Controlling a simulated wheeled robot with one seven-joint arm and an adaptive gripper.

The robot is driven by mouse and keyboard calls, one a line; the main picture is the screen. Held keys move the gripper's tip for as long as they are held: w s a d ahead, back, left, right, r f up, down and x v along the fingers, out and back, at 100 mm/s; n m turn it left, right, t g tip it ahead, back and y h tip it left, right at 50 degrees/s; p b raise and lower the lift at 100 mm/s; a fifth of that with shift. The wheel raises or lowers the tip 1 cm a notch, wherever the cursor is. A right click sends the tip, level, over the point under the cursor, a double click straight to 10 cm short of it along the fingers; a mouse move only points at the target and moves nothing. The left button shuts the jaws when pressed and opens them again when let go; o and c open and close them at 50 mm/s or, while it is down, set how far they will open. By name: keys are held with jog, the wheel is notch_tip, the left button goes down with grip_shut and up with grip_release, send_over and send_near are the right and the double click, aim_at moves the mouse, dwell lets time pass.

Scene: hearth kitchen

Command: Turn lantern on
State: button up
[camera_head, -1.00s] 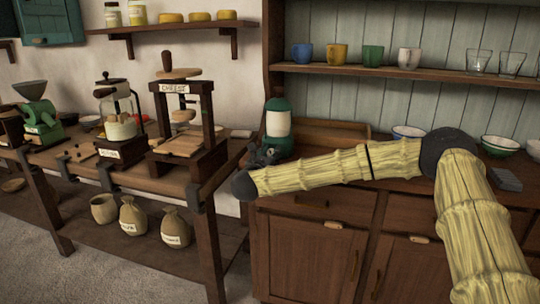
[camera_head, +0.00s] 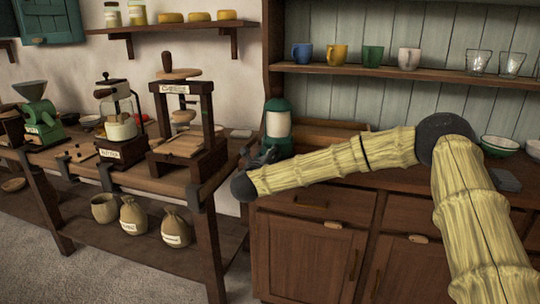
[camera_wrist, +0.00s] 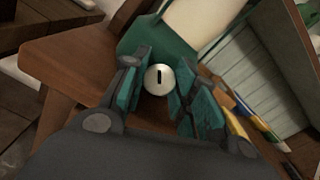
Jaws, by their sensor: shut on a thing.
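The lantern (camera_head: 278,126) stands upright at the left end of the cabinet counter. It has a green cap, a pale body and a green base. In the wrist view its green base (camera_wrist: 150,43) and pale body (camera_wrist: 195,18) are close ahead. A round pale knob (camera_wrist: 158,80) with a dark upright slot is on the base. My gripper (camera_head: 262,157) is at the lantern's base in the head view. In the wrist view the teal pads of my gripper (camera_wrist: 159,76) are on both sides of the knob, shut on it. I cannot tell whether the lantern is lit.
A wooden press (camera_head: 187,95) stands on the workbench to the left. A wooden tray (camera_head: 325,133) is behind the lantern's right side. Mugs and glasses line the shelf (camera_head: 400,73) above. A bowl (camera_head: 499,145) is at the counter's right.

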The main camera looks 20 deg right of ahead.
jog(key=o, duration=1)
jog(key=shift+a, duration=0.1)
